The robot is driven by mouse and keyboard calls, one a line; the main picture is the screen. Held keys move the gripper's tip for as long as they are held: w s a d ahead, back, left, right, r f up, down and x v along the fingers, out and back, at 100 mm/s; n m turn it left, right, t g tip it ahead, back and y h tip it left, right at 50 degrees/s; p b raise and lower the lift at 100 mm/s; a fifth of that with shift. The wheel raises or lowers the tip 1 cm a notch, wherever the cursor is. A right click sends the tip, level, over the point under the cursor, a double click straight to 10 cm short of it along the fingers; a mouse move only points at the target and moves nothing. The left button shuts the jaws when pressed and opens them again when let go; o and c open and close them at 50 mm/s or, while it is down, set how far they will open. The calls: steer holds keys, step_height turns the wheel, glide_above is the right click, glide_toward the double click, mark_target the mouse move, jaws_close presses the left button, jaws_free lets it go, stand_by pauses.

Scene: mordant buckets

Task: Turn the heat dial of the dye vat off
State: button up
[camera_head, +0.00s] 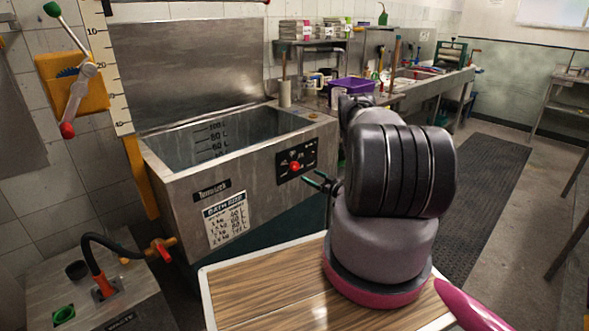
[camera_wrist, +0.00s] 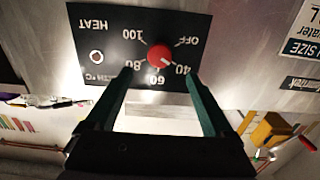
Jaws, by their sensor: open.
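The dye vat (camera_head: 175,176) is a large steel tub. Its black heat panel (camera_head: 310,154) is on the front, at the upper right. The red heat dial (camera_head: 294,166) sits on that panel. In the wrist view the panel is upside down, and the red dial (camera_wrist: 159,53) has a white mark that appears to point toward 40. OFF is printed just beside 40. My gripper (camera_head: 316,180) is in front of the panel, to the right of the dial. In the wrist view my gripper (camera_wrist: 160,76) is open, its green fingers apart and empty, with the dial beyond the tips.
A wood-topped surface (camera_head: 262,288) with a white rim lies below my arm. A hose with an orange base (camera_head: 105,285) stands at the lower left. A crank on an orange mount (camera_head: 75,85) is on the left wall. A dark floor mat (camera_head: 485,210) lies at right.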

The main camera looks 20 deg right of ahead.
mark_target(296, 168)
steer(key=x, duration=0.9)
steer(key=shift+w+a, duration=0.1)
steer(key=shift+w, duration=0.25)
steer(key=c, duration=1.4)
